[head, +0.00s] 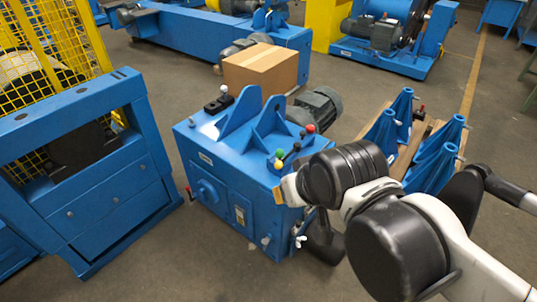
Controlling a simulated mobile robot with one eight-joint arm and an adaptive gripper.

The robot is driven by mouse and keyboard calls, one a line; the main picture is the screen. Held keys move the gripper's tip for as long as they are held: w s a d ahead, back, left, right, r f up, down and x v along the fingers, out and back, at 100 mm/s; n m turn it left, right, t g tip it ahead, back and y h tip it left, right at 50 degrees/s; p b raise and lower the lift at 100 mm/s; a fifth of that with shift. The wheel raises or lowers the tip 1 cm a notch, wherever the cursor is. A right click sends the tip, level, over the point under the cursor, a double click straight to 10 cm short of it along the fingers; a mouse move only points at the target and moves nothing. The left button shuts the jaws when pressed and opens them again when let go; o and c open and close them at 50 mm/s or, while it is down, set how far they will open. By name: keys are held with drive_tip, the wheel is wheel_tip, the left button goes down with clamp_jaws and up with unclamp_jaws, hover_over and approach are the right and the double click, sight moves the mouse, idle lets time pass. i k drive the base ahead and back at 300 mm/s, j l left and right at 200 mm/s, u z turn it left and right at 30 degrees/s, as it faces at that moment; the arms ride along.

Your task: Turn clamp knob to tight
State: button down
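A blue machine housing (215,178) stands in the middle of the head view. A small white wing-shaped knob (300,241) shows low at its right side; I cannot tell for sure whether it is the clamp knob or how tight it is. My gripper (322,245) appears as a dark shape below my wrist, beside the housing's right side and just right of the white knob. My arm covers much of it, so its fingers and any contact with the knob cannot be made out.
Ball-topped levers (280,158) and two blue brackets (240,112) rise from the housing's top. A cardboard box (262,68) and a motor (315,107) are behind it. Blue cone-shaped stands (436,165) are on a pallet at right. Floor is open in front.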

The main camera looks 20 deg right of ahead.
sight(310, 129)
drive_tip(key=i+l, duration=0.15)
drive_tip(key=l, duration=0.25)
drive_tip(key=i+l, duration=0.2)
drive_tip(key=l, duration=0.2)
drive_tip(key=i+l+z, duration=0.1)
drive_tip(key=l, duration=0.35)
drive_tip(key=i+l, duration=0.25)
drive_tip(key=l, duration=0.15)
